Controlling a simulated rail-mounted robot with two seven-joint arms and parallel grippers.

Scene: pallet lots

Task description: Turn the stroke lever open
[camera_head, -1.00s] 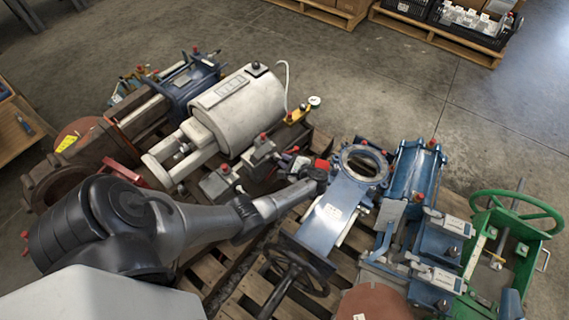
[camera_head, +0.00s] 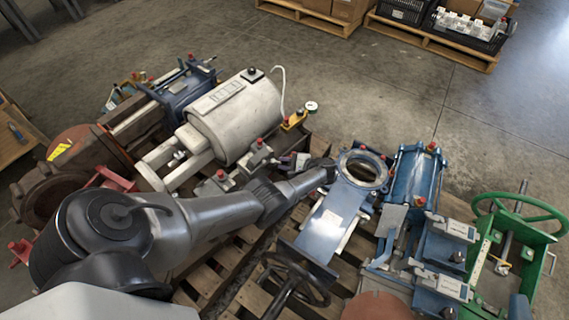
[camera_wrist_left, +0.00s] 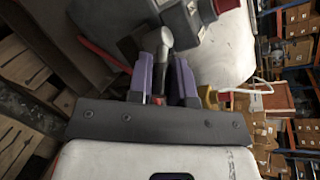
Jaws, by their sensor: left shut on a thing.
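My left gripper (camera_head: 291,161) reaches in over the pallet beside the big pale cylinder actuator (camera_head: 236,118). In the left wrist view, the purple fingers of my left gripper (camera_wrist_left: 164,72) stand either side of a short grey lever (camera_wrist_left: 158,42) with a rounded end, and they are shut on it. A little red shows low between the fingers. In the head view the lever is too small and covered to make out. A grey box with a red knob (camera_wrist_left: 204,8) is just beyond the fingers. My right gripper is not in view.
A blue gate valve (camera_head: 333,218) with a round flange stands right of my left gripper. A blue cylinder unit (camera_head: 412,185) and a green frame with a handwheel (camera_head: 518,225) are farther right. A gauge (camera_head: 311,107) stands behind. Open floor lies beyond.

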